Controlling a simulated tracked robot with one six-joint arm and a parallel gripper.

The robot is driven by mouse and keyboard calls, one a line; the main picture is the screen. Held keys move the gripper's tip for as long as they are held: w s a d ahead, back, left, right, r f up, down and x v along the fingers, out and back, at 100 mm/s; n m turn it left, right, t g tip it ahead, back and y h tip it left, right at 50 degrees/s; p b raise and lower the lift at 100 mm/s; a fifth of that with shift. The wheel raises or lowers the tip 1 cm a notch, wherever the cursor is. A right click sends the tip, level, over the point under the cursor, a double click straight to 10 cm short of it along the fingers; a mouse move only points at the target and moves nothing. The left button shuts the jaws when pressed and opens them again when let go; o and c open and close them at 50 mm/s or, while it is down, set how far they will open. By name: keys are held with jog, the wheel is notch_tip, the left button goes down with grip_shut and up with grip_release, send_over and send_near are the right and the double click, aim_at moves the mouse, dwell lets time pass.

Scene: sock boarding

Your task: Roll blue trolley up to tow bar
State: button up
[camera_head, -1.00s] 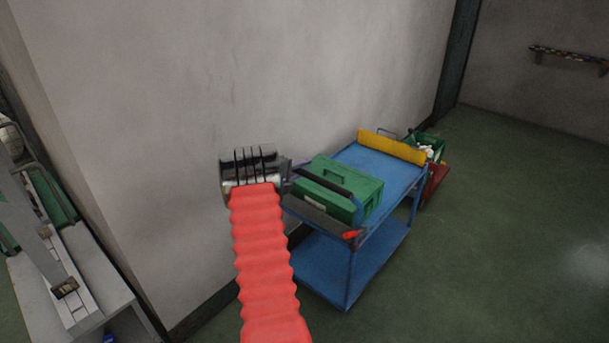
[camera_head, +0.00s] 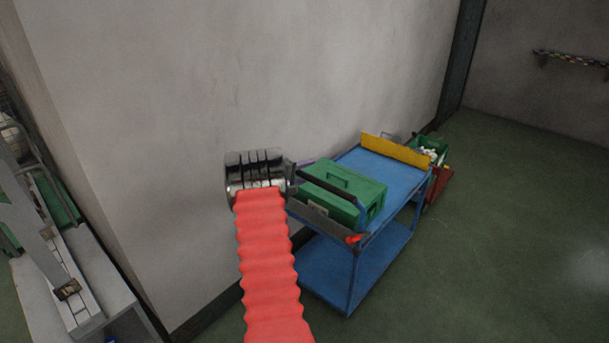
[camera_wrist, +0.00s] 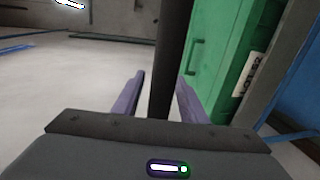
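The blue trolley (camera_head: 327,274) stands along the wall right of my arm, with two shelves. A dark handle bar (camera_head: 333,186) runs along its near end. My gripper (camera_head: 305,163) is at the bar's left end, small and partly hidden by my wrist. In the wrist view, the two purple fingers (camera_wrist: 160,95) stand on either side of a dark bar (camera_wrist: 168,50), with narrow gaps showing beside it. The gripper looks open around it. I cannot pick out the tow bar for sure in either view.
A green case (camera_head: 340,190) lies on the trolley's top; its labelled side (camera_wrist: 215,60) shows close right in the wrist view. A yellow bar (camera_head: 397,150) crosses the far end. A green bin (camera_head: 428,146) and red object (camera_head: 439,187) stand beyond. A bench (camera_head: 100,285) is left. Right floor is clear.

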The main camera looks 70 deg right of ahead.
jog(key=v, duration=1.3)
jog(key=shift+w+a, duration=0.15)
jog(key=shift+a, duration=0.15)
jog(key=s+a+f+g+y, duration=0.2)
jog(key=s+a+f+y, duration=0.4)
jog(key=a, duration=0.4)
jog(key=w+a+r+t+y, duration=0.15)
jog(key=a+r, duration=0.25)
jog(key=a, duration=0.8)
jog(key=a+r+t+y, duration=0.3)
jog(key=a, duration=1)
jog(key=w+a+r+t+y, duration=0.15)
jog(key=a+r, duration=0.25)
jog(key=a, duration=0.8)
jog(key=s+a+r+n+t+y, duration=0.1)
jog(key=a+r+t, duration=0.2)
jog(key=a, duration=0.6)
jog(key=s+a+r+n+t+y, duration=0.2)
jog(key=a+r+t, duration=0.1)
jog(key=a+r, duration=0.3)
jog(key=a, duration=0.2)
jog(key=shift+s+a+r+n, duration=0.3)
jog(key=shift+a+r, duration=0.1)
